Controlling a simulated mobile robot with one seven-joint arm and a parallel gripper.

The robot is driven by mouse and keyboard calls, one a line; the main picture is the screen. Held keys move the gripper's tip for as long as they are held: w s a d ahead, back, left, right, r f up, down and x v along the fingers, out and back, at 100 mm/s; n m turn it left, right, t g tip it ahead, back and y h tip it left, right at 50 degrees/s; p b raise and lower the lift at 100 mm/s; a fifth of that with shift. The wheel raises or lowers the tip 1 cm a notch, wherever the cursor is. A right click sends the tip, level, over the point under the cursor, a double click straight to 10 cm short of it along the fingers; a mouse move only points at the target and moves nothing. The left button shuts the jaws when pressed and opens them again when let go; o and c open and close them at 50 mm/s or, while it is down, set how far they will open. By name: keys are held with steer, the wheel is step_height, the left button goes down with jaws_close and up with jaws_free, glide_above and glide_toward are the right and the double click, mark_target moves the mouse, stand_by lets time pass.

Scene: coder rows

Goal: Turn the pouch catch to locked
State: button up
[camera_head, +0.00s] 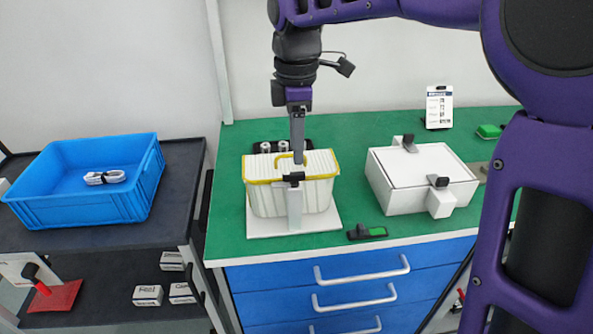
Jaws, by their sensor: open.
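The pouch (265,200) appears to be the white ribbed case with a yellow rim and yellow handle, standing upright on a white base plate on the green bench top. A black catch (293,177) sits at its front rim, above a pale upright post. Whether the catch is locked cannot be told. My gripper (298,158) points down over the pouch, just above and behind the catch in the picture. It is open, seen edge-on, with nothing visible held. Any contact with the handle or lid cannot be told.
A white box (400,192) with black-topped catches stands to the right. A small black-and-green item (367,232) lies near the bench's front edge. A dark holder (270,146) stands behind the pouch. A blue crate (85,208) with a white cable sits on the dark cart at left.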

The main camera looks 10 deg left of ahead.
mark_target(296, 173)
step_height(296, 173, down, 6)
steer(key=shift+r+b, duration=0.1)
steer(key=shift+b, duration=0.3)
jaws_close()
